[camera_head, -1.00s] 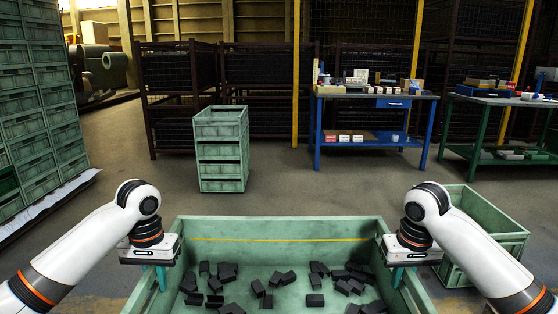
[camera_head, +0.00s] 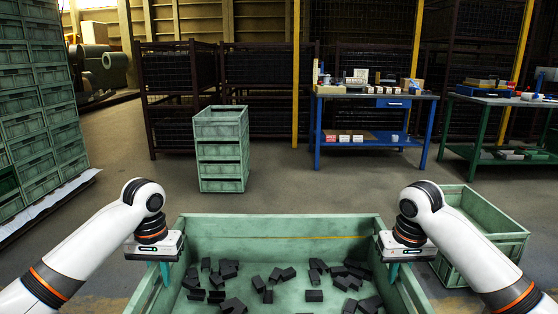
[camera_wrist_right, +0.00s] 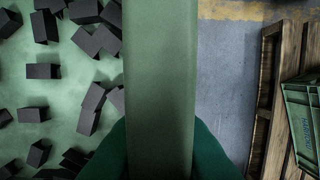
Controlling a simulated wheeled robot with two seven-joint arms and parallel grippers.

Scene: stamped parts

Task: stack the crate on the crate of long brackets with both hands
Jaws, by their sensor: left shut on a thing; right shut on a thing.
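A large green crate (camera_head: 282,226) is in front of me at the bottom of the head view, with several dark angular parts (camera_head: 233,305) loose on its floor. My left gripper (camera_head: 165,270) is shut on its left wall and my right gripper (camera_head: 394,270) on its right wall. In the right wrist view, the fingers straddle the crate wall (camera_wrist_right: 160,70), with dark parts (camera_wrist_right: 42,71) to the left of it. The crate's near side is cut off and what is beneath it is hidden. I cannot identify a crate of long brackets.
Another green crate (camera_head: 485,215) stands right, partly behind my right arm. The right wrist view shows a wooden pallet (camera_wrist_right: 268,100) and a green crate (camera_wrist_right: 303,125) beside bare floor. A crate stack (camera_head: 221,150) stands ahead, a tall stack (camera_head: 40,110) left, a blue workbench (camera_head: 375,120) behind.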

